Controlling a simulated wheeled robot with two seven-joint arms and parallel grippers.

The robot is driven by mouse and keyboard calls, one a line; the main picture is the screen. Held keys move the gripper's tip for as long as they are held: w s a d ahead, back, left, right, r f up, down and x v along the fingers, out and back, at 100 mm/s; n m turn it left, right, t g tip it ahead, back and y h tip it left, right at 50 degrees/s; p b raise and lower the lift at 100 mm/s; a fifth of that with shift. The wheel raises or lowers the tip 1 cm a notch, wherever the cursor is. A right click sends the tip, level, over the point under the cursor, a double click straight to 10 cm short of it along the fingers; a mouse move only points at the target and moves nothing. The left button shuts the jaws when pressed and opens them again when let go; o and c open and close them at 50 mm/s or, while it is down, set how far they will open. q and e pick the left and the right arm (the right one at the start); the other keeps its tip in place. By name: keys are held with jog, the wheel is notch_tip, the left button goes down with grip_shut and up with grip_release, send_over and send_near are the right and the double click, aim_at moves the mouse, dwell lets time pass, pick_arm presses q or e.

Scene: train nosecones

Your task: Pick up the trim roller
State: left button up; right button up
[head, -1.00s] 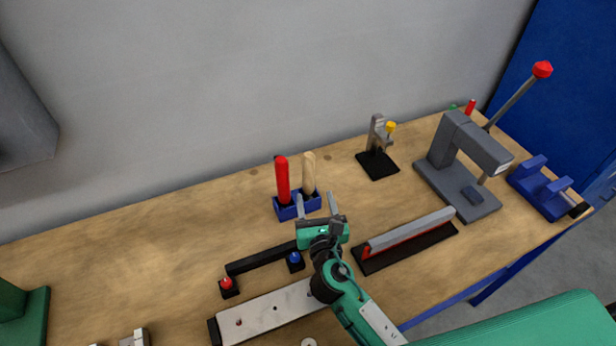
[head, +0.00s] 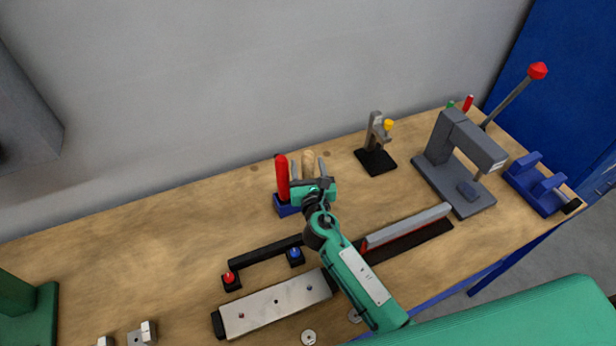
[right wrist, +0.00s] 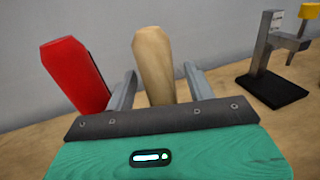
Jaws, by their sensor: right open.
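A tan wooden handle (head: 308,157) stands upright in a blue holder (head: 287,209) beside a red handle (head: 282,178). Only handles show, so I cannot be sure which is the trim roller. My right gripper (head: 308,166) is open, with one finger on each side of the wooden handle. In the right wrist view the wooden handle (right wrist: 154,62) rises between the two fingers (right wrist: 161,80), with visible gaps. The red handle (right wrist: 76,75) leans just outside the left finger. The gripper hides much of the holder. My left gripper is not in view.
A small clamp on a black base (head: 376,160) stands behind right. A grey press (head: 460,150) and a blue cradle (head: 540,188) stand at right. A long grey-red bar (head: 408,226) and a metal plate (head: 275,304) lie in front. The left tabletop is mostly clear.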

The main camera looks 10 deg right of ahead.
jog(key=c, duration=1.1)
jog(key=shift+r, duration=0.1)
